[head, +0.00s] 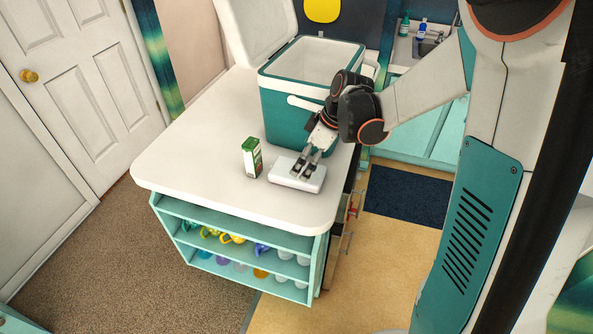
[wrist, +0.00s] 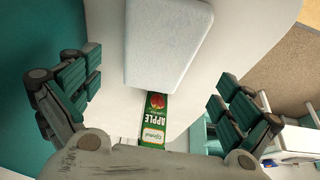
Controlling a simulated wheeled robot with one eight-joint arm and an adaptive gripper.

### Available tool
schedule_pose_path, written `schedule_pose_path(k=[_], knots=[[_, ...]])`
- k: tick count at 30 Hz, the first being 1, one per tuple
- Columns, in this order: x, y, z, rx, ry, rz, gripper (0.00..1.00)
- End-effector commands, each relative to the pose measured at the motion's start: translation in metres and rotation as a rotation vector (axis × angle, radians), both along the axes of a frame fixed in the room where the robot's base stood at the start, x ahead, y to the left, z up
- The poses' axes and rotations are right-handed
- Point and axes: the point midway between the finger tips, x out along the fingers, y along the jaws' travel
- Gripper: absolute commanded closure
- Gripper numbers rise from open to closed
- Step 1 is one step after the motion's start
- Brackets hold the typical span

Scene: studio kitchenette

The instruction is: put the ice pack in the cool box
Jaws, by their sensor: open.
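The ice pack (head: 290,180), a pale flat slab, lies on the white counter near its front right corner. In the wrist view the ice pack (wrist: 168,42) shows at the top, beyond the fingers. My gripper (head: 304,167) is open just above the ice pack in the head view, its fingers pointing down at it. In the wrist view the two fingers of my gripper (wrist: 155,98) stand wide apart with nothing held between them. The cool box (head: 282,121), teal with a white rim, stands behind the ice pack. Its white lid (head: 257,30) is up.
A green and white apple juice carton (head: 251,158) stands just left of the ice pack; the carton (wrist: 154,120) also shows in the wrist view. The counter's left part (head: 190,160) is clear. Shelves below hold several mugs. A sink (head: 425,46) is behind right.

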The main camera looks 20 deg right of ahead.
Motion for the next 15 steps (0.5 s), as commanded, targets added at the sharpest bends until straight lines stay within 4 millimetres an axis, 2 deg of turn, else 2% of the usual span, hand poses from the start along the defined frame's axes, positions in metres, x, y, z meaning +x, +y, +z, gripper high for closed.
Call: schedule_pose_path(k=[5,15], knots=[[0.004,0.004,-0.014,-0.001,0.0,0.001,0.02],[0.016,0.015,-0.054,-0.001,0.0,-0.001,0.02]])
